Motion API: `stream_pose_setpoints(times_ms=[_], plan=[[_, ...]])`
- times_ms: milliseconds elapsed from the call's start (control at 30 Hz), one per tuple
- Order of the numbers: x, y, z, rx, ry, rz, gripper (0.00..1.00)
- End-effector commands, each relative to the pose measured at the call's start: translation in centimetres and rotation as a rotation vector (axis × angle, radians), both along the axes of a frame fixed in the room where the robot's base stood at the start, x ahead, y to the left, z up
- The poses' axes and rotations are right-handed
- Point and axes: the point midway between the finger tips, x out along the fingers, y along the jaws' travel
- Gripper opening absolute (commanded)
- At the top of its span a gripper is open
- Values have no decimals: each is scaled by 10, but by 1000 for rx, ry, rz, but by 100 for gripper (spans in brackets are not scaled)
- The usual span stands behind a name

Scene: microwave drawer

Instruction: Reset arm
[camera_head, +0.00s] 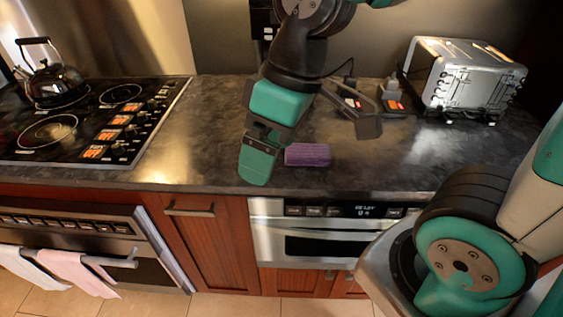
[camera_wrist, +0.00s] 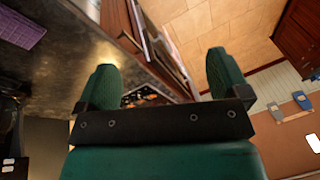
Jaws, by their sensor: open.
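My gripper (camera_head: 262,158) hangs above the dark countertop (camera_head: 215,150) in the head view, near its front edge. In the wrist view my gripper (camera_wrist: 165,85) shows two green fingers spread apart with nothing between them. A purple sponge-like block (camera_head: 308,155) lies on the counter just right of my gripper. The block also shows at the upper left of the wrist view (camera_wrist: 18,30), outside the fingers. The microwave drawer (camera_head: 325,245) is set below the counter and looks shut; part of my arm covers its right side.
A stove (camera_head: 75,125) with a dark kettle (camera_head: 52,80) stands at the left. A silver toaster (camera_head: 462,80) stands at the back right. Towels (camera_head: 82,272) hang on the oven handle. Bare counter lies between stove and gripper.

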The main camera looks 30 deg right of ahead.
Motion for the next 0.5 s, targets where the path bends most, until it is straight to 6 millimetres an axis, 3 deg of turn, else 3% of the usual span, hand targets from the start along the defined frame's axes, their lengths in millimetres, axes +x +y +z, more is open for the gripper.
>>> stream_pose_setpoints(times_ms=[33, 167, 500], plan=[[-21, 10, 4, 23, 11, -10, 94], [-48, 17, 8, 54, 46, -42, 94], [-52, 17, 8, 59, 53, -53, 94]])
